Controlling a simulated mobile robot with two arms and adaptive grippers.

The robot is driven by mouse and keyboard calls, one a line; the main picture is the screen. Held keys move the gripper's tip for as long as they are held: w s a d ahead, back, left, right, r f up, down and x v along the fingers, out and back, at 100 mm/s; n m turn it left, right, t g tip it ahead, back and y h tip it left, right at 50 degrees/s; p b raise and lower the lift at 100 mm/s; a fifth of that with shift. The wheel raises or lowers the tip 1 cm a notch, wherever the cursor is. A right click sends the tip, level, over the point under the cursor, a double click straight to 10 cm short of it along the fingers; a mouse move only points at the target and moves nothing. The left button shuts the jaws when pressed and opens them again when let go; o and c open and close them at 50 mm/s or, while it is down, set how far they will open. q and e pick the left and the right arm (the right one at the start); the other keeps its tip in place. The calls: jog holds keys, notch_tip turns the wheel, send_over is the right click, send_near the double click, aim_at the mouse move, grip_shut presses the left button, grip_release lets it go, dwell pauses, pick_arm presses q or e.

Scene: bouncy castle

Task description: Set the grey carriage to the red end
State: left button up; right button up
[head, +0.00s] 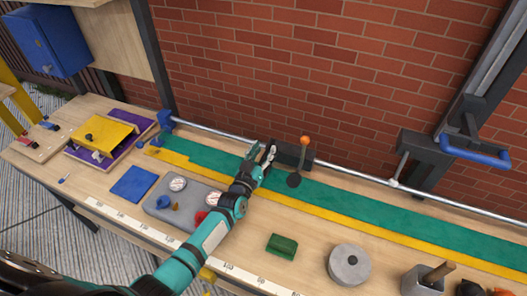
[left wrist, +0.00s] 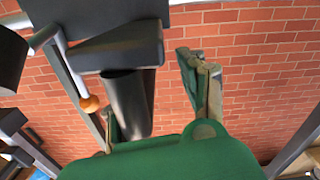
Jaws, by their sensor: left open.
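The dark grey carriage (head: 290,154) sits on the long metal rail (head: 350,176) along the brick wall. An orange-tipped lever (head: 304,141) and a dark round part (head: 294,180) are at its front. My left gripper (head: 268,153) is open at the carriage's left side. In the left wrist view the carriage (left wrist: 120,45) is at the top, with a dark cylinder (left wrist: 128,100) below it. The cylinder appears between the open fingers of the left gripper (left wrist: 158,104); contact cannot be told. The rail's left end has a blue block (head: 166,118); its right end is out of frame. My right gripper is out of view.
A green and yellow strip (head: 400,218) runs along the bench below the rail. A grey gauge panel (head: 160,212), green block (head: 282,245) and grey disc (head: 349,266) lie in front. A dark bracket with a blue handle (head: 475,150) stands at the right.

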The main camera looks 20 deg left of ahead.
pick_arm(q)
jog(key=shift+s, duration=0.1)
jog(key=shift+s+a+p, duration=0.15)
jog(key=shift+s+p, duration=0.75)
jog(key=shift+s, duration=0.55)
jog(key=s+a+p, duration=0.1)
jog(key=s+p, duration=0.5)
jog(key=s, duration=1.1)
jog(key=shift+w+a, duration=0.1)
dwell(0.3)
